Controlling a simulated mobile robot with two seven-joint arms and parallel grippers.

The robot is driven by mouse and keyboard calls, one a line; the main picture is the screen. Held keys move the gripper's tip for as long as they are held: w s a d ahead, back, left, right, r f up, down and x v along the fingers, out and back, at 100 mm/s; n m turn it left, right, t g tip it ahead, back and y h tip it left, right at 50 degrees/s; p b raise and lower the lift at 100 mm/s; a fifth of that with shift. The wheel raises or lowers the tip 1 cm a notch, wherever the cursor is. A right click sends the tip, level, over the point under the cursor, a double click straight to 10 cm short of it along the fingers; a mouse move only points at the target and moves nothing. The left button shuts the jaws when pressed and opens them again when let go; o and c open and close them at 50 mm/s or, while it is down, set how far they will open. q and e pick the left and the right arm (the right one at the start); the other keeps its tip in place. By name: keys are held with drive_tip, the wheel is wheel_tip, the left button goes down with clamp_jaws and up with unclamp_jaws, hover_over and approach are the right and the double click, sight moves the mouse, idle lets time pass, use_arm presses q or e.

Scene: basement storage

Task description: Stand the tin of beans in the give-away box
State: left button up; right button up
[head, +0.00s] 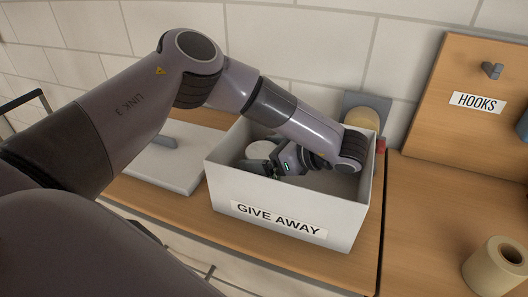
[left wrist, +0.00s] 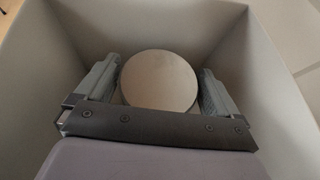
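The tin of beans (left wrist: 160,80) shows in the left wrist view as a plain round metal end inside the give-away box. My left gripper (left wrist: 160,85) reaches down into the box, one finger on each side of the tin. The fingers lie very close to its edge; whether they press on it I cannot tell. In the head view the left gripper (head: 272,163) is inside the box beside a pale round shape, apparently the tin, partly hidden. The white give-away box (head: 240,195) stands open on the wooden bench. My right gripper is out of view.
A pale flat panel (head: 165,160) lies left of the box. Behind the box stands a grey board with a round tan piece (head: 368,112). At right are a wooden board labelled HOOKS (head: 475,75) and a tape roll (head: 495,268). The bench between them is clear.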

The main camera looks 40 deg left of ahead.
use_arm(q)
drive_tip(key=shift+d+r, duration=0.1)
drive_tip(key=shift+r, duration=0.1)
drive_tip(key=b+v, duration=0.1)
drive_tip(key=v, duration=1)
drive_tip(key=shift+d, duration=0.4)
drive_tip(key=shift+w, duration=0.1)
